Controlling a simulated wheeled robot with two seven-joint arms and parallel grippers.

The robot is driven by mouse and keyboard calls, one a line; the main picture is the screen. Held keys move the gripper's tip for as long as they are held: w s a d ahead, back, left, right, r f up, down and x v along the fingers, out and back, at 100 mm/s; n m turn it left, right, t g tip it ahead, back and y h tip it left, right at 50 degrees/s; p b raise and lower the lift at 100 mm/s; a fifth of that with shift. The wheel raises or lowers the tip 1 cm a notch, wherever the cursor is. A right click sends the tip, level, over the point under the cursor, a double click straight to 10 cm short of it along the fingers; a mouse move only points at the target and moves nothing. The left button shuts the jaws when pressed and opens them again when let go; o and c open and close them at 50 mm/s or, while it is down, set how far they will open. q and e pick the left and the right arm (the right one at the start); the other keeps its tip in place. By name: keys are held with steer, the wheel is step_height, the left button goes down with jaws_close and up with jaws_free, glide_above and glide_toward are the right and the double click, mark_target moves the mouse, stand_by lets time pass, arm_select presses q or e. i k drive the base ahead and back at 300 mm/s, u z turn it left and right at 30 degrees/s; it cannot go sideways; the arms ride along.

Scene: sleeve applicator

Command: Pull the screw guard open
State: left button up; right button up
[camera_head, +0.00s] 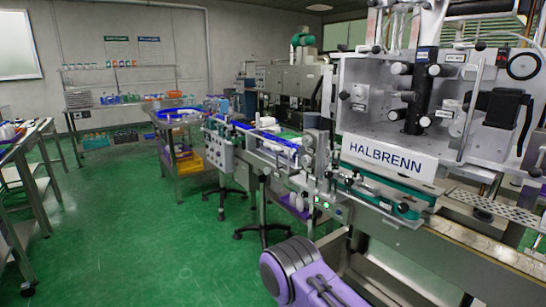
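The white sleeve applicator (364,126) labelled HALBRENN stands at the right. Below its label, along the conveyor, is a low assembly with green strips and dark knobs (375,190). I cannot tell for certain which part is the screw guard or whether it is open. A long upright metal handle (472,100) is on the machine's front. A purple and grey arm part (300,275), which looks like mine, fills the bottom centre. Neither of my grippers shows in this view.
The conveyor (460,243) runs from the lower right to the back centre. A control box (219,150) and a cart with a blue-rimmed tray (180,114) stand left of it. A bench (20,140) is at the far left. The green floor (140,225) between is clear.

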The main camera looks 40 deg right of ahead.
mark_target(269, 149)
steer(key=z, duration=0.5)
steer(key=i, duration=0.7)
steer(key=z, duration=0.7)
